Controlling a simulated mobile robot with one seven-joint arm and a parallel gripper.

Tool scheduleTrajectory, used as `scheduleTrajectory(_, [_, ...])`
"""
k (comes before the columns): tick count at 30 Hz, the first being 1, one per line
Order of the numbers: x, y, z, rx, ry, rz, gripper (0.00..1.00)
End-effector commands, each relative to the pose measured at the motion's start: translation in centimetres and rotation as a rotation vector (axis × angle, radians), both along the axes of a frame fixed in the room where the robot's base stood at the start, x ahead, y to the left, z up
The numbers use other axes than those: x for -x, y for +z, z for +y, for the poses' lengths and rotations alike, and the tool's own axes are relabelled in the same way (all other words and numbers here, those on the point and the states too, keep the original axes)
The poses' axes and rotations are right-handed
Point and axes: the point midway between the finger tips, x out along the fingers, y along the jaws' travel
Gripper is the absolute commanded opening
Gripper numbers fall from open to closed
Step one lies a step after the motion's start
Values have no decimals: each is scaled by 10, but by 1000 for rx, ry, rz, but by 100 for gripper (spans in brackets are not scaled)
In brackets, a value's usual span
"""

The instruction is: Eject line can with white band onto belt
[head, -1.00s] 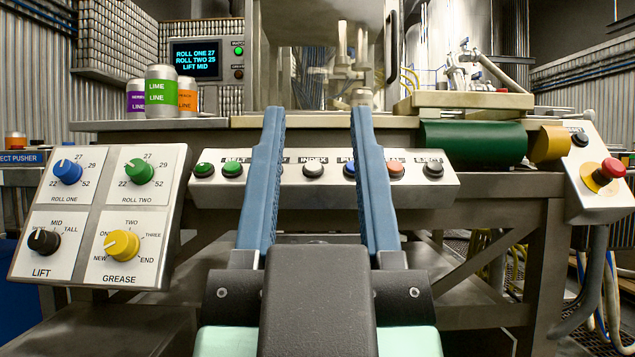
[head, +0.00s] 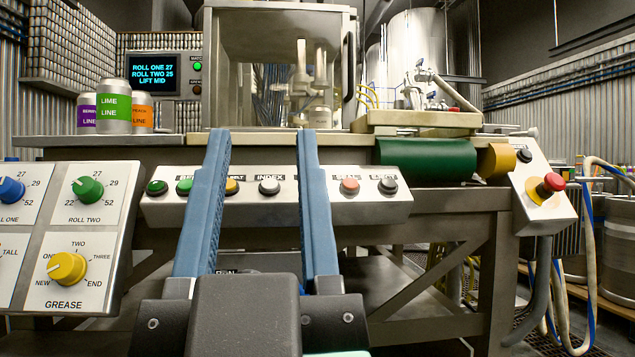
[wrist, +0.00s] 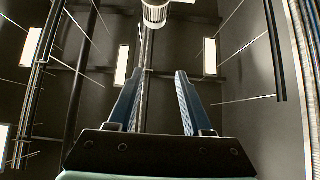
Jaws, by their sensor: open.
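My gripper (head: 262,133) is open and empty, its blue fingers rising in front of the button bar (head: 330,205). In the wrist view the open fingers (wrist: 161,74) have nothing between them. The seamer enclosure (head: 222,80) stands behind, with metal parts (head: 312,85) inside. My right finger hides part of the bar.
Green, purple and orange labelled cans (head: 113,108) stand on the left ledge. The screen (head: 152,74) reads ROLL ONE 27, ROLL TWO 25, LIFT MID. A knob panel (head: 110,210) is at left.

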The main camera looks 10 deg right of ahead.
Motion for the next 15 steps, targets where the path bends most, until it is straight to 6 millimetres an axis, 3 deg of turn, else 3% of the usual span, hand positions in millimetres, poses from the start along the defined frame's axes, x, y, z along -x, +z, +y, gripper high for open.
scheduleTrajectory(9, [0, 0, 0, 0, 0, 0, 48])
scheduleTrajectory(15, [0, 0, 0, 0, 0, 0, 12])
